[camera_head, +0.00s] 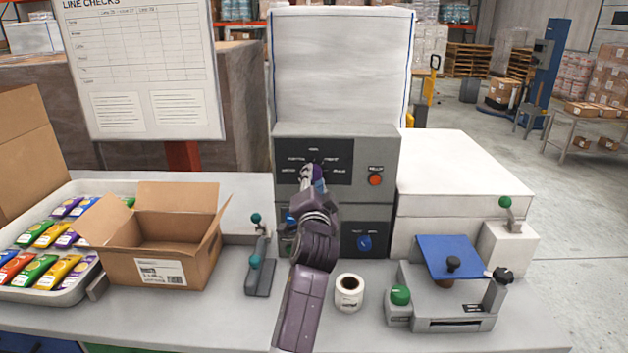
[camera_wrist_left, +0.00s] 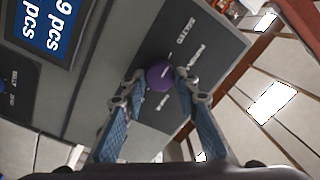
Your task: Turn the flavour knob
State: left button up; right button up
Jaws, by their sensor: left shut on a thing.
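The flavour knob (camera_wrist_left: 160,74) is a round purple knob on a dark label panel (camera_head: 338,164), which is on the upper left front of a grey control box (camera_head: 384,139). My left gripper (camera_head: 313,180) reaches up to the panel from the front. In the left wrist view its two fingers stand on either side of the purple knob, shut on it. In the head view the gripper hides most of the knob and some labels. My right gripper is in neither view.
An orange button (camera_head: 376,180) sits right of the panel and a blue knob (camera_head: 364,243) below. On the table are an open cardboard box (camera_head: 160,271), a small teal-knobbed device (camera_head: 260,270), a label roll (camera_head: 348,292) and a blue-plated fixture (camera_head: 437,252).

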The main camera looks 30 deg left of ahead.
pick_arm(q)
jog(key=shift+f, duration=0.1)
jog(key=o, duration=1.1)
jog(key=shift+o, duration=0.2)
jog(key=v, duration=0.7)
jog(key=shift+s+d, duration=0.15)
jog(key=shift+s, duration=0.1)
jog(key=shift+f, duration=0.1)
